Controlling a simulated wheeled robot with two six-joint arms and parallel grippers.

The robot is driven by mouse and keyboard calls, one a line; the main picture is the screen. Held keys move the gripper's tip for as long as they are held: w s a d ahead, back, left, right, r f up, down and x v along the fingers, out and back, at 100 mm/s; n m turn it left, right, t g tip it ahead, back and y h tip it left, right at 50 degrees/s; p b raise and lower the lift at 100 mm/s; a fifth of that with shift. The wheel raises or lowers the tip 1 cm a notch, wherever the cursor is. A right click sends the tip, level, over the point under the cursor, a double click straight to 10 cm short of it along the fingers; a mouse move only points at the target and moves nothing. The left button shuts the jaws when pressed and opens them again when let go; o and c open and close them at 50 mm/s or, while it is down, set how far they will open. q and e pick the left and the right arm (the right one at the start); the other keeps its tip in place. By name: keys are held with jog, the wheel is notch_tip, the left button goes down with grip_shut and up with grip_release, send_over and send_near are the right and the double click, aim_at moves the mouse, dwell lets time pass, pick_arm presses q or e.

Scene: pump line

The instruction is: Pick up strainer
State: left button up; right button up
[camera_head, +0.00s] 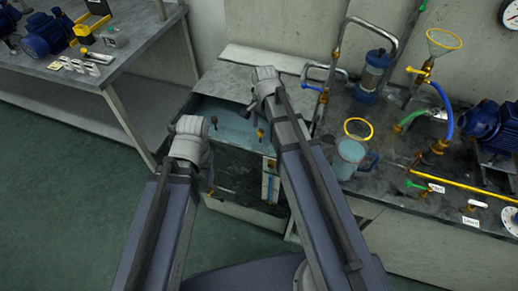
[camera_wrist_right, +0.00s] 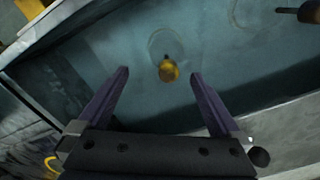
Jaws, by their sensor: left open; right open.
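A small amber-yellow piece (camera_wrist_right: 169,71) with a faint clear round part around it shows in the tank water in the right wrist view; it looks like the strainer, though I cannot be sure. My right gripper (camera_wrist_right: 158,76) is open, its two fingers apart on either side of that piece in the picture, with nothing held. In the head view my right gripper (camera_head: 252,123) hangs over the water tank (camera_head: 212,108), and its wrist hides part of the tank. My left gripper (camera_head: 210,190) hangs beside the tank's near left side; its fingers are mostly hidden.
To the right, a bench holds a clear jug (camera_head: 348,160), a yellow ring (camera_head: 358,128), a filter jar (camera_head: 372,74), a yellow-rimmed funnel (camera_head: 443,42), hoses and a blue pump (camera_head: 488,122). A table with blue motors (camera_head: 48,34) stands at left. Green floor (camera_head: 70,200) is clear.

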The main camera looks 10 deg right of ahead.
aim_at(261, 145)
jog(key=shift+w+f+b, duration=0.2)
jog(key=shift+f+b, duration=0.1)
jog(key=shift+f, duration=0.3)
jog(key=shift+w+f, duration=0.1)
jog(key=shift+w, duration=0.15)
jog(key=shift+s+f+b, duration=0.1)
jog(key=shift+f+b, duration=0.1)
jog(key=shift+b, duration=0.1)
jog(key=f+b, duration=0.7)
jog(key=shift+a+f, duration=0.2)
jog(key=shift+a, duration=0.2)
pick_arm(q)
notch_tip(261, 145, down, 9)
jog(key=shift+w, duration=0.4)
pick_arm(e)
jog(key=shift+r, duration=0.1)
jog(key=c, duration=1.5)
